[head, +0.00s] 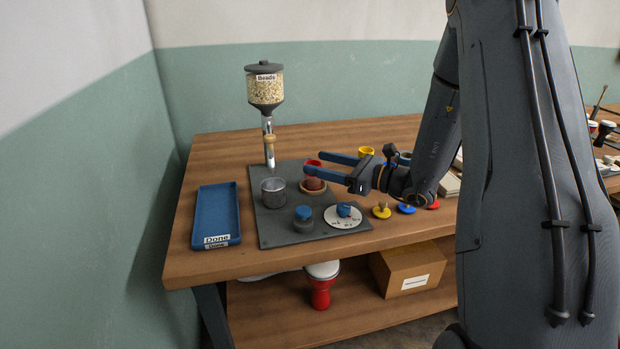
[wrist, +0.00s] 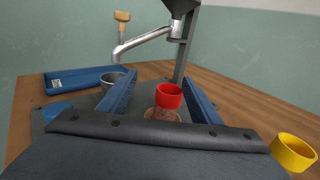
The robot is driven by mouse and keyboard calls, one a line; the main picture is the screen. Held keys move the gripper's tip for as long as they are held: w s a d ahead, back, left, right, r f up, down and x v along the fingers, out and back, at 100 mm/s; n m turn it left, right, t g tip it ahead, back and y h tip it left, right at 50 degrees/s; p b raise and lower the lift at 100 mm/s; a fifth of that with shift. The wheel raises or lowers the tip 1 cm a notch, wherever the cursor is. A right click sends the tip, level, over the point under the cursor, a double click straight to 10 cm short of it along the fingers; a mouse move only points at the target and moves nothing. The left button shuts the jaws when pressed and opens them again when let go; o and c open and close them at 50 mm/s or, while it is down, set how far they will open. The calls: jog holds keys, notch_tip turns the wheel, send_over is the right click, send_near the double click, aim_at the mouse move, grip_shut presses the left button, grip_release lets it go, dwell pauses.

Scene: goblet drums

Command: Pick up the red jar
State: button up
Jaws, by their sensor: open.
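The red jar (head: 313,162) has a red upper part and a brownish lower part, and stands upright on a round tan base on the grey mat. In the wrist view the red jar (wrist: 169,97) shows between my two blue fingers, nearer the right one. My gripper (head: 311,163) is open and reaches in from the right, its fingers on either side of the jar. My gripper (wrist: 159,78) also shows in the wrist view, with nothing clamped; contact with the jar cannot be told.
A grey metal cup (head: 273,192) stands left of the jar, below the bead hopper (head: 265,88). A blue-lidded jar (head: 303,219) and a white dial (head: 345,217) are in front. A yellow cup (head: 366,152) is to the right. A blue tray (head: 217,212) lies far left.

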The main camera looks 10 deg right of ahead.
aim_at(316, 164)
jog(key=shift+w+d+f+m+t+b, duration=0.3)
jog(key=shift+w+d, duration=0.3)
jog(key=shift+w, duration=0.05)
jog(key=shift+a+f, duration=0.15)
jog(key=shift+f, duration=0.1)
jog(key=shift+f+b, duration=0.35)
jog(key=shift+b, duration=0.25)
jog(key=shift+x, duration=1.35)
jog(key=x, duration=0.2)
jog(key=f+p+x, duration=0.1)
jog(key=x, duration=0.2)
jog(key=shift+w, duration=0.2)
jog(key=shift+c, duration=0.2)
jog(key=c, duration=1.2)
